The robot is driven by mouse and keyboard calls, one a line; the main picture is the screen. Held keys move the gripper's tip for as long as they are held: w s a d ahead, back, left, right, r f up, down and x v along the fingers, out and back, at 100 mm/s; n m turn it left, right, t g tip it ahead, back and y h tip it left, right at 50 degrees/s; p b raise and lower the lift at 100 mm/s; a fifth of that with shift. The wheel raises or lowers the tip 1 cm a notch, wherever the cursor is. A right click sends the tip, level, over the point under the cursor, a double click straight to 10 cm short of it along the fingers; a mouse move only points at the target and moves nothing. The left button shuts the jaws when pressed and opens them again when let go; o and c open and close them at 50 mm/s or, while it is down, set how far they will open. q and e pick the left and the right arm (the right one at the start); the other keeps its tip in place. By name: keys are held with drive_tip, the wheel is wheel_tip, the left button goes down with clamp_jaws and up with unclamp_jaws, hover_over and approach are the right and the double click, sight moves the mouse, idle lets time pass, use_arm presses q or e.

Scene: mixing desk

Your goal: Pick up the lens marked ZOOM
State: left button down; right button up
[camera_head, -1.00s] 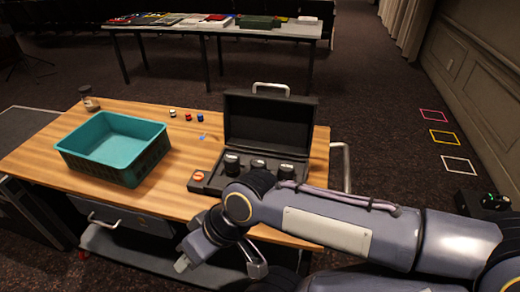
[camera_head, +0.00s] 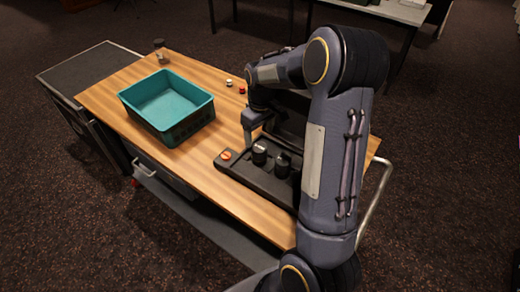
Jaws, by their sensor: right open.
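An open black case (camera_head: 240,171) stands on the wooden desk, its raised lid partly behind my right arm. Two black lenses show in its base, a left lens (camera_head: 259,153) and a lens to its right (camera_head: 282,165). Anything further right in the case is hidden by my arm. No marking is readable, so I cannot tell which lens is ZOOM. My right gripper (camera_head: 250,138) is open and points down at the case's back left edge, beside and behind the left lens. Its far finger is hard to make out. My left gripper is out of view.
A teal bin (camera_head: 165,138) stands on the desk (camera_head: 205,178) left of the case. An orange-topped piece (camera_head: 226,155) sits at the case's left end. A white-topped item (camera_head: 229,82), a red one (camera_head: 242,90) and a jar (camera_head: 162,57) stand further back. The front left desk is clear.

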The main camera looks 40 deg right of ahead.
sight(259, 147)
drive_tip(key=shift+w+d+f, duration=0.2)
drive_tip(key=shift+f, duration=0.2)
drive_tip(key=shift+w+d+f, duration=0.15)
drive_tip(key=shift+f, duration=0.2)
wheel_tip(259, 147, down, 2)
drive_tip(key=f, duration=0.1)
drive_tip(key=f+p, duration=0.1)
drive_tip(key=f, duration=0.2)
drive_tip(key=shift+s+a+f+p, duration=0.15)
drive_tip(key=shift+s+a+p, duration=0.25)
drive_tip(key=shift+f, duration=0.5)
drive_tip(key=c, duration=1.3)
drive_tip(key=shift+w+r, duration=0.1)
drive_tip(key=shift+r, duration=0.05)
